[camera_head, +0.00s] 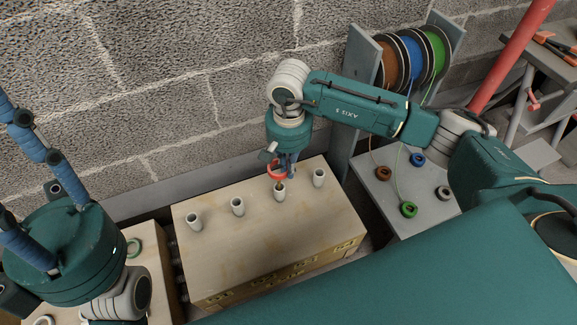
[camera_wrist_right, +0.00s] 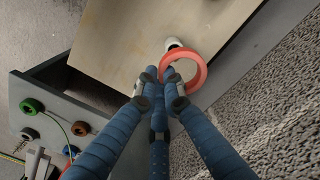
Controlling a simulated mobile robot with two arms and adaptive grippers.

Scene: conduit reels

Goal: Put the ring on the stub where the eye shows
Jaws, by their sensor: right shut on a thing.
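A red ring (camera_head: 276,168) is held by my right gripper (camera_head: 287,172) above the far right part of a wooden box (camera_head: 270,235). In the right wrist view, the blue fingers (camera_wrist_right: 162,84) grip the near edge of the red ring (camera_wrist_right: 203,72), and a white stub (camera_wrist_right: 173,43) shows just beyond it. In the head view several white stubs stand in a row; the second from the right (camera_head: 280,191) is just below the ring and its top looks brownish. No eye can be clearly made out. My left gripper (camera_head: 35,175) is at the left edge, fingers spread, empty.
Brown, blue and green reels (camera_head: 411,56) stand at the back right. A grey table (camera_head: 400,222) below them carries several coloured rings and cables. A block wall (camera_head: 150,90) rises behind the box.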

